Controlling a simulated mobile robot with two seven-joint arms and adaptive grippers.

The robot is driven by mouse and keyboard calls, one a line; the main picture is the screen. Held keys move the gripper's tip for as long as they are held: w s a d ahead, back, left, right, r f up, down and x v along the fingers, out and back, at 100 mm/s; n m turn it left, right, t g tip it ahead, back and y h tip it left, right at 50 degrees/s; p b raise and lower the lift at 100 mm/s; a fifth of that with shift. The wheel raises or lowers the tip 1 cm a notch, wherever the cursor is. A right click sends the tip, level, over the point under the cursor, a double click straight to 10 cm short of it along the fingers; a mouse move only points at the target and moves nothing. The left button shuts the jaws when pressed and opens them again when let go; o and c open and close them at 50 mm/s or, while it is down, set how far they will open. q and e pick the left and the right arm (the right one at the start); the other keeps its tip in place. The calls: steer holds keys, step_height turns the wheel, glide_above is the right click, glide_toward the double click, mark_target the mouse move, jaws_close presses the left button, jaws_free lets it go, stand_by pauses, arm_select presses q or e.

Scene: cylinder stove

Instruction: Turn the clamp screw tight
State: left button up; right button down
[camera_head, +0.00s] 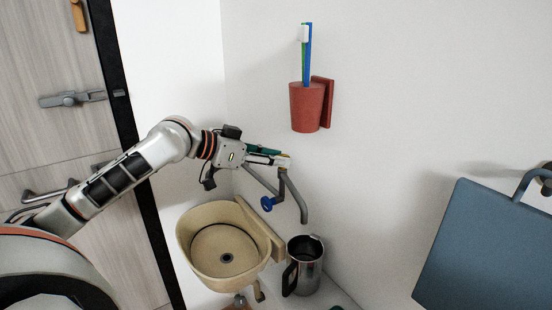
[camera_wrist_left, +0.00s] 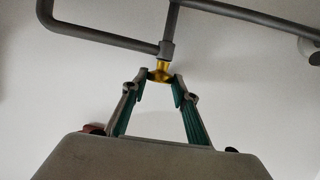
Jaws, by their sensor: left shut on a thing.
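A small brass-yellow piece (camera_wrist_left: 161,71), which looks like the clamp screw, sits at the end of a short grey stub on a bent grey pipe (camera_wrist_left: 100,36) in the left wrist view. My left gripper (camera_wrist_left: 162,82) is shut on this piece, with its green-padded fingers converging on either side. Its exact shape between the fingertips is partly hidden. In the head view my left gripper (camera_head: 280,160) reaches to the grey pipe (camera_head: 303,205) on the white wall, above the basin. The piece is too small to make out there.
A blue knob (camera_head: 268,203) hangs below the pipe. A red cup (camera_head: 305,108) with toothbrushes is on the wall above. A blue-grey panel (camera_head: 487,250) fills the lower right.

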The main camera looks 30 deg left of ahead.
arm_select(q)
steer(key=shift+w+a+r+m+g+h, duration=0.1)
steer(key=shift+w+a+m+g+h, duration=0.05)
steer(key=shift+m+g+h, duration=0.8)
steer(key=shift+w+a+f+m+g+h, duration=0.15)
steer(key=shift+m+g+h, duration=0.55)
steer(key=shift+m, duration=0.35)
steer(key=shift+w+a+r+m+g+h, duration=0.15)
steer(key=shift+m+g+h, duration=0.65)
steer(key=shift+m, duration=0.2)
steer(key=shift+g, duration=0.25)
steer(key=o, duration=1.1)
steer(key=shift+c, duration=0.2)
steer(key=v, duration=0.8)
steer(key=shift+s, duration=0.1)
